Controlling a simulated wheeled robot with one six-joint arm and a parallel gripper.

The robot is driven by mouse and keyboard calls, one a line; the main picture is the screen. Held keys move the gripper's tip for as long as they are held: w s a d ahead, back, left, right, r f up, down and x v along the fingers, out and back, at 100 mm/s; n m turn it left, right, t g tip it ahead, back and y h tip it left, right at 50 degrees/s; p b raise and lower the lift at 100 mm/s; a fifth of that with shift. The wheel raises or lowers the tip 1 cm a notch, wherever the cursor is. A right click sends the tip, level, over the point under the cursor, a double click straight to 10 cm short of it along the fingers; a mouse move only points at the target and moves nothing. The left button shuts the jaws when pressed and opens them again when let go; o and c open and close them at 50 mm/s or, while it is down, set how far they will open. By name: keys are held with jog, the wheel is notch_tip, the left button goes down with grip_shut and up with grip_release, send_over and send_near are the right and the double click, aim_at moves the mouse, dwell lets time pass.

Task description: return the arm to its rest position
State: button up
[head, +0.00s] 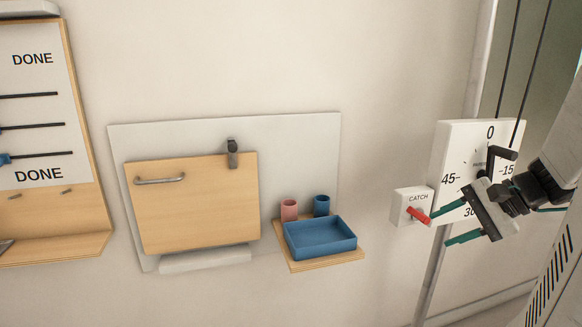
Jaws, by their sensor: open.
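My gripper (455,222) is at the right of the head view, at the end of my arm, which comes in from the right edge. Its two green fingers are spread apart and point left, with nothing between them. The upper fingertip appears close to the red lever (418,215) of the white CATCH box (404,204); I cannot tell whether they touch. Behind the gripper is a white dial panel (453,150) with numbers, partly hidden by my gripper and arm. A black handle (500,153) shows on the panel.
A wooden shelf (338,259) holds a blue tray (320,238), a pink cup (289,210) and a blue cup (322,205). Left of it, a wooden door (195,210) with a metal handle (160,181) sits on a grey board (300,140). A DONE board (35,110) is far left.

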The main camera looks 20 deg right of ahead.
jog(key=s+a+n+g+h, duration=0.2)
jog(key=a+n, duration=0.5)
jog(key=a, duration=0.4)
jog(key=s+a+n+g+h, duration=0.3)
jog(key=s+a+n, duration=0.3)
jog(key=a, duration=0.6)
jog(key=shift+s+a+n+g+h, duration=0.2)
jog(key=shift+s+n+g+h, duration=0.15)
jog(key=shift+n+g, duration=0.45)
